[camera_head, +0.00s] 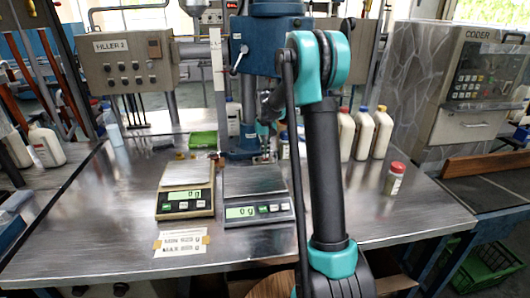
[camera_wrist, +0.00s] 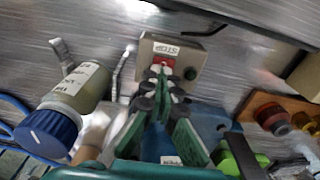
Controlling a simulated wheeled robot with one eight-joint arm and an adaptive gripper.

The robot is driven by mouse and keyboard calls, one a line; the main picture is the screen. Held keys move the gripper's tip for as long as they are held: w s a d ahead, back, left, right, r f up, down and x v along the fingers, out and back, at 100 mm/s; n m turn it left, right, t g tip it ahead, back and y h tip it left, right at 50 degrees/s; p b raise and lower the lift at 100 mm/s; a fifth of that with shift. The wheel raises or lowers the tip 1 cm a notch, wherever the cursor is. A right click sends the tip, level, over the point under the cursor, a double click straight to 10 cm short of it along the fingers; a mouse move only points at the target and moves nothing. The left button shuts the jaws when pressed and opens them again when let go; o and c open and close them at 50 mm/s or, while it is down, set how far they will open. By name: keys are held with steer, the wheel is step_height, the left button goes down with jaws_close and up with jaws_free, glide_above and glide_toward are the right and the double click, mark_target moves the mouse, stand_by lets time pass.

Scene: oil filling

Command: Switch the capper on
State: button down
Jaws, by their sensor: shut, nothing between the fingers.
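A small grey control box (camera_wrist: 168,58) stands in the wrist view. It has a white label that reads upside down, a red part (camera_wrist: 163,62) and a dark green button (camera_wrist: 191,74). My gripper (camera_wrist: 163,80) is shut and empty, its fingertips in front of the red part and left of the green button. I cannot tell whether they touch the box. In the head view a blue machine with a column (camera_head: 265,45) stands at the back middle, partly hidden by my arm.
Two scales (camera_head: 186,190) (camera_head: 256,198) stand on the metal table (camera_head: 120,220). White bottles (camera_head: 363,134) stand at right, with a red-capped jar (camera_head: 394,179) nearer.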

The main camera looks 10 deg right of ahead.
steer(key=shift+s+f, duration=0.25)
steer(key=shift+s, duration=0.1)
